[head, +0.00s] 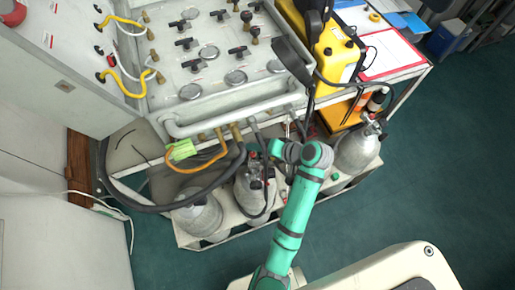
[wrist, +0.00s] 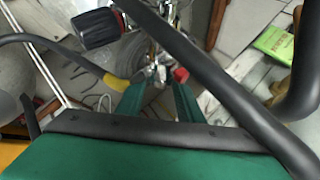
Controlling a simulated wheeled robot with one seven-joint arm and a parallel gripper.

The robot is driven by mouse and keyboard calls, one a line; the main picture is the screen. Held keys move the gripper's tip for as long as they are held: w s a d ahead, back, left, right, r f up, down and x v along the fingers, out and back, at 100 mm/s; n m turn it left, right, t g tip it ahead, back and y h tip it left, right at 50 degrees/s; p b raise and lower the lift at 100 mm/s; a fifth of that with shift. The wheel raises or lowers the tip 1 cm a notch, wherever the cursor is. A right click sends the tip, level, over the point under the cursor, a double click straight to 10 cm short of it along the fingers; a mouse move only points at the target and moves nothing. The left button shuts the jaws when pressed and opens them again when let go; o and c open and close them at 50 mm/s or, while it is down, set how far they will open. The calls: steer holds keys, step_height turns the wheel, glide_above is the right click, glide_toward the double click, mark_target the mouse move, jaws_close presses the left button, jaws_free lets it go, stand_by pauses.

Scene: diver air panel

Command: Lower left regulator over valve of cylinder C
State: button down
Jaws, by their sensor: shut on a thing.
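My gripper (wrist: 160,88) is shut on a metal fitting with a black hose, seemingly the left regulator (wrist: 158,72). A red knob (wrist: 181,75) and a yellow piece (wrist: 117,82) show beside the fingertips. A large black ribbed knob (wrist: 97,28) is just beyond. In the head view my gripper (head: 276,149) is above and right of the middle grey cylinder (head: 248,190), below the panel's front rail. Other grey cylinders stand at left (head: 200,218) and right (head: 357,150). No letter is readable, so I cannot tell which is cylinder C. The regulator's contact with a valve is unclear.
Thick black hoses (wrist: 205,70) cross close in front of the wrist camera. The panel (head: 215,60) with its front rail (head: 235,117) stands above the cylinders. A green tag (head: 181,150) hangs at left. A white rack frame (head: 330,188) surrounds the cylinders.

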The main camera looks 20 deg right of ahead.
steer(key=shift+w+f, duration=0.1)
steer(key=shift+f, duration=0.8)
steer(key=shift+d, duration=0.1)
steer(key=shift+a, duration=0.25)
steer(key=shift+d+f, duration=0.15)
steer(key=shift+f, duration=1.15)
stand_by(1.7)
steer(key=c, duration=1.2)
jaws_free()
steer(key=shift+o, duration=0.2)
steer(key=v, duration=1.1)
